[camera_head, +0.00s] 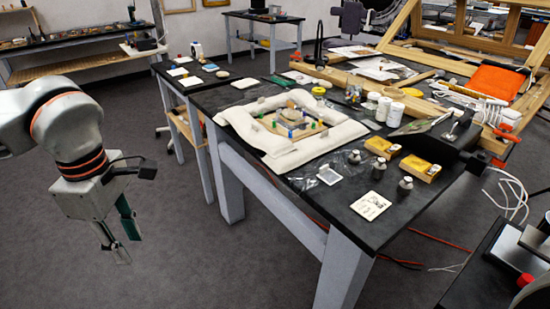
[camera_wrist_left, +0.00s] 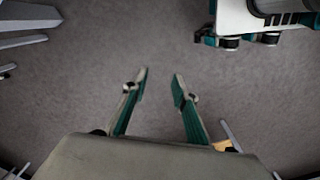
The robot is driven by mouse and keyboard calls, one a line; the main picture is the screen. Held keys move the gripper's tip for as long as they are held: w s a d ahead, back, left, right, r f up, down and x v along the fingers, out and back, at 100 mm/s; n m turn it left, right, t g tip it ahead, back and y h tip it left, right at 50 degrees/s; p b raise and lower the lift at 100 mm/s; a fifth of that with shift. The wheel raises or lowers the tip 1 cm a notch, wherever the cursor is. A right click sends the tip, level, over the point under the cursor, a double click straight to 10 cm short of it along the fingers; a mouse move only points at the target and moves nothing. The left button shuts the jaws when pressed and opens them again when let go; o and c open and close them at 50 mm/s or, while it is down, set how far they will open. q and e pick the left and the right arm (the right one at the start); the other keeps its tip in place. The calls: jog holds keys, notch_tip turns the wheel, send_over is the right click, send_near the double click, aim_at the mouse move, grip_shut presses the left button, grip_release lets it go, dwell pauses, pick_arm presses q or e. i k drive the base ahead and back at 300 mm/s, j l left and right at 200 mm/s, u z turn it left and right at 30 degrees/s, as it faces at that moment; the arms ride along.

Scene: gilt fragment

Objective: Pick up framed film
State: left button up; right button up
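A small square with a pale frame and a greyish, clear-looking middle (camera_head: 329,176), which looks like the framed film, lies flat near the front edge of the dark-topped table (camera_head: 300,188). A cream square card with dark marks (camera_head: 370,206) lies to its right, nearer the corner. My left gripper (camera_head: 124,244) hangs over the floor, left of the table and well away from the square. It points down with nothing between its fingers. In the left wrist view its two fingertips (camera_wrist_left: 160,76) are apart, with only carpet beyond. I do not make out my right gripper.
A padded cream cushion ring (camera_head: 335,126) with a gilt piece inside lies behind the square. Dark-capped bottles (camera_head: 405,186) and yellow boxes (camera_head: 420,167) stand to its right. Carpet between my left gripper and the table is clear.

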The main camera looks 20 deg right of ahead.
aim_at(328, 176)
jog(key=i+z, duration=0.2)
jog(key=z, duration=0.25)
jog(key=i+j+z, duration=0.1)
jog(key=i+z, duration=0.15)
jog(key=z, duration=0.25)
jog(key=i+j+z, duration=0.15)
jog(key=z, duration=0.3)
jog(key=i+z, duration=0.3)
